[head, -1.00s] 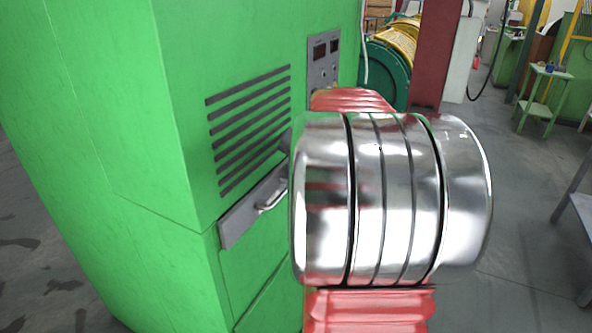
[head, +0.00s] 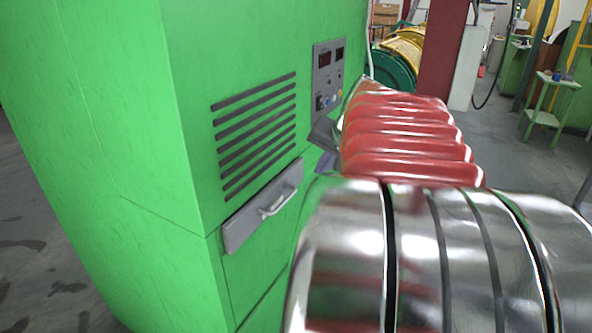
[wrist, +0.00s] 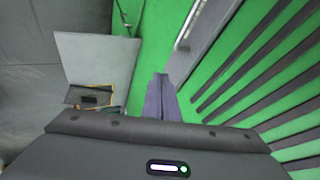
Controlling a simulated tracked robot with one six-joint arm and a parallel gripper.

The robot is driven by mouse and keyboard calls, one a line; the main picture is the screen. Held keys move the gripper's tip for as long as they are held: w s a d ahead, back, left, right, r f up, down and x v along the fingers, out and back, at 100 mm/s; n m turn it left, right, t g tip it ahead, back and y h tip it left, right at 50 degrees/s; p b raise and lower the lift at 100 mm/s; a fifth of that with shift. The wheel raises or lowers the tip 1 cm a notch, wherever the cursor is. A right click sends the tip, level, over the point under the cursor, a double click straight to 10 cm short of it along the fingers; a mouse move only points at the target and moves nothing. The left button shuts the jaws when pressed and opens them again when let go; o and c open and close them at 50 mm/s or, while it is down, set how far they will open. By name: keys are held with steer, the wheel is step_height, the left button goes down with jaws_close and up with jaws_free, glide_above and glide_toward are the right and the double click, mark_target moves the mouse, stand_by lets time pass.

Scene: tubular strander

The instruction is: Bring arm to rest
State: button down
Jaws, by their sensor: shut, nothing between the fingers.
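My gripper (wrist: 161,78) shows in the wrist view as two purple-grey fingers closed together, with nothing between them. In the head view a small part of my gripper shows beside the green cabinet (head: 110,130), mostly hidden behind my red and chrome arm. The fingers point along the cabinet front, near the grey drawer (head: 245,225) and its handle. Whether they touch the cabinet cannot be told. My arm fills the lower right of the head view.
The cabinet carries dark vent slots (head: 255,135) and a control panel (head: 327,72). Behind are a red column (head: 440,55) and a green reel (head: 393,68). A green stand (head: 548,105) is at right. Open floor lies right of my arm.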

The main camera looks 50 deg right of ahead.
steer(key=shift+s+a+r, duration=0.1)
steer(key=shift+s+r, duration=0.1)
stand_by(0.5)
steer(key=s+a+f+n+y, duration=0.1)
steer(key=s+a+f+n, duration=0.1)
steer(key=a, duration=1)
steer(key=s+a+f+n+y, duration=0.1)
steer(key=s+a+f+n, duration=0.2)
steer(key=a+n, duration=0.4)
steer(key=s+a+f+n+g+y, duration=0.1)
steer(key=a+f+n, duration=0.3)
steer(key=a, duration=1.5)
steer(key=shift+s+a+f+n, duration=0.25)
steer(key=shift+s+n, duration=0.05)
steer(key=shift+s, duration=0.45)
